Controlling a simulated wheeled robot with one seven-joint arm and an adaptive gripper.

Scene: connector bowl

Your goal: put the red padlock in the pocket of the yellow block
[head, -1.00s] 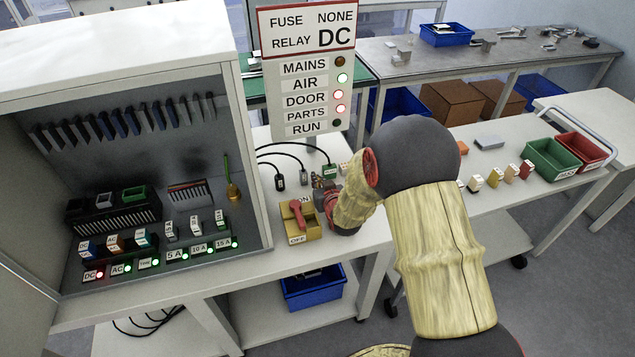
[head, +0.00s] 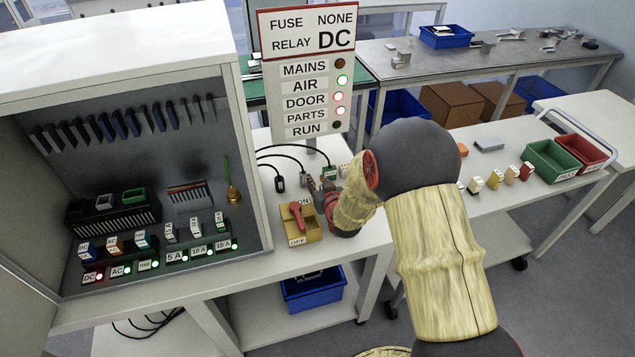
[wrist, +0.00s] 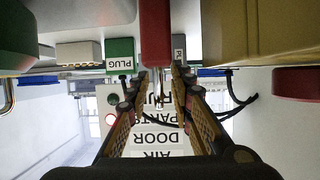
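The red padlock (wrist: 155,35) shows in the middle of the upside-down wrist view as an upright red body, cut off by the top edge. A thin silvery piece, likely its shackle, shows between my fingers. The yellow block (wrist: 250,30) is to the right in the wrist view, apart from the padlock. In the head view the yellow block (head: 312,233) carries a red lever and ON and OFF labels; my arm hides most of the gripper and the padlock. The pocket cannot be made out.
A green block labelled PLUG (wrist: 120,54) and black cables lie close to the gripper. The sign post (head: 307,95) stands behind. The open cabinet (head: 150,200) is to the left. Small coloured blocks and the green bin (head: 552,160) are on the right bench.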

